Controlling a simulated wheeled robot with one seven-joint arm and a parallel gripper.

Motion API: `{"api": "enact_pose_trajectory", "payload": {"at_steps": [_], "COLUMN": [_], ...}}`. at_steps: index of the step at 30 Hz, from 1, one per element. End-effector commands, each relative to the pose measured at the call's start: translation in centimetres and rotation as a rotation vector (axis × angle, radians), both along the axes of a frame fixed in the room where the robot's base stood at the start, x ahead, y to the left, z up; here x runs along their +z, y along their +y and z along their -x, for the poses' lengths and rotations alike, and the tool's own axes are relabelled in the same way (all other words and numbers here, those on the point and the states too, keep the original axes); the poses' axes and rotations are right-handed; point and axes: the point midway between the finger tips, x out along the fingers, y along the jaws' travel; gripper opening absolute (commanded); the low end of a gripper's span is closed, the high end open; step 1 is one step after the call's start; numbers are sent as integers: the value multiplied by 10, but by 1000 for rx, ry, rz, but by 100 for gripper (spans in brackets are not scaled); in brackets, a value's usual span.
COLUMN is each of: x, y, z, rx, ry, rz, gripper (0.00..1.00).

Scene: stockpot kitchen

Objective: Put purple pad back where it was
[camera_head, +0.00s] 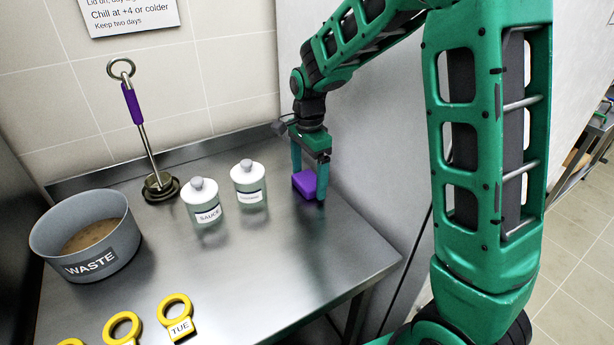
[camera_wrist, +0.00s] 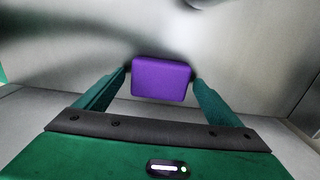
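The purple pad (camera_head: 305,183) is a small block at the right back part of the steel table, to the right of the two jars. My gripper (camera_head: 309,190) points down over it, with one finger on each side. In the wrist view the pad (camera_wrist: 162,78) lies between the two fingertips of my gripper (camera_wrist: 163,80). Narrow gaps seem to show between the pad and the fingers, the right one closer. The fingers are spread about as wide as the pad. Whether the pad rests on the steel is hard to tell, but it is at or very near the surface.
Two lidded jars, one marked SAUCE (camera_head: 205,205) and another (camera_head: 248,182), stand left of my gripper. A masher-like tool with a purple handle (camera_head: 133,104) stands behind. A grey WASTE pot (camera_head: 88,240) and yellow tags (camera_head: 176,315) are further left. The table's (camera_head: 340,258) right front is clear.

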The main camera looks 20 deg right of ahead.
Motion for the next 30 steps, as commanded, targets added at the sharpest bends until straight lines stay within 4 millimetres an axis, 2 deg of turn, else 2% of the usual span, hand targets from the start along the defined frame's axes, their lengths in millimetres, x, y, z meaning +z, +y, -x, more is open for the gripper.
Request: {"api": "enact_pose_trajectory", "payload": {"at_steps": [4,7,21,25,30], "x": [3,12,99,113,121], "y": [0,0,1,1,1], "z": [0,-1,-1,-1,0], "rx": [0,0,1,2,2], "ry": [-1,-2,-4,-2,0], "rz": [0,0,-1,0,0], "gripper": [88,88,88,88,88]}}
